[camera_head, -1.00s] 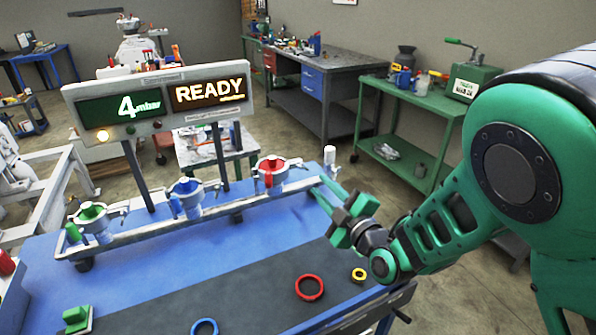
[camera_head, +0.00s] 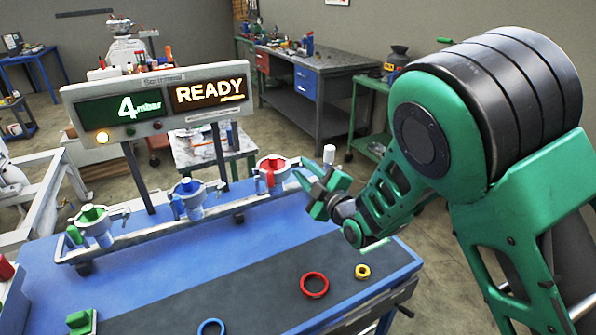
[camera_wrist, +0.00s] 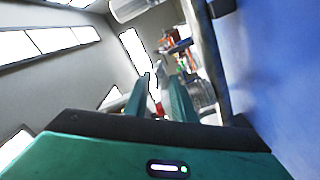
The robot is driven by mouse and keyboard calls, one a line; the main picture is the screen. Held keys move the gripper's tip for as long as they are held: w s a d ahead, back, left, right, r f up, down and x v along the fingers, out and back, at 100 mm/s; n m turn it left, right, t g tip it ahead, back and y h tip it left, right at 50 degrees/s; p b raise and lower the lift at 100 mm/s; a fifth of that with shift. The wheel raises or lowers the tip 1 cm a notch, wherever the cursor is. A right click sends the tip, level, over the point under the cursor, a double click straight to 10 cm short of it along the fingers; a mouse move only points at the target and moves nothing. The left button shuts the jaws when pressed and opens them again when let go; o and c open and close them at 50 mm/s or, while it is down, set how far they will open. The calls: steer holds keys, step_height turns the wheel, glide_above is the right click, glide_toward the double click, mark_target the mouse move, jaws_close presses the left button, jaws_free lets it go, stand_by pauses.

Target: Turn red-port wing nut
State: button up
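The red port (camera_head: 272,172) is a silver clamp with a red insert, at the right end of the rail on the blue bench. Its small wing nut is hard to make out on the clamp's right side. My gripper (camera_head: 304,174) is just right of the red port, pointing left at that side of the clamp. In the wrist view my gripper (camera_wrist: 157,97) shows two green fingers apart, with a gap between them. A small red patch (camera_wrist: 158,109) shows in the gap. I cannot tell whether the fingers touch the wing nut.
The blue port (camera_head: 188,190) and green port (camera_head: 93,214) stand left on the same rail. A display (camera_head: 160,102) reading 4 mbar and READY stands behind. A red ring (camera_head: 315,285), yellow ring (camera_head: 362,271) and blue ring (camera_head: 211,327) lie on the dark mat. A white-capped post (camera_head: 329,154) is behind my gripper.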

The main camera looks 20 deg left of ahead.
steer(key=shift+w+d, duration=0.15)
jaws_close()
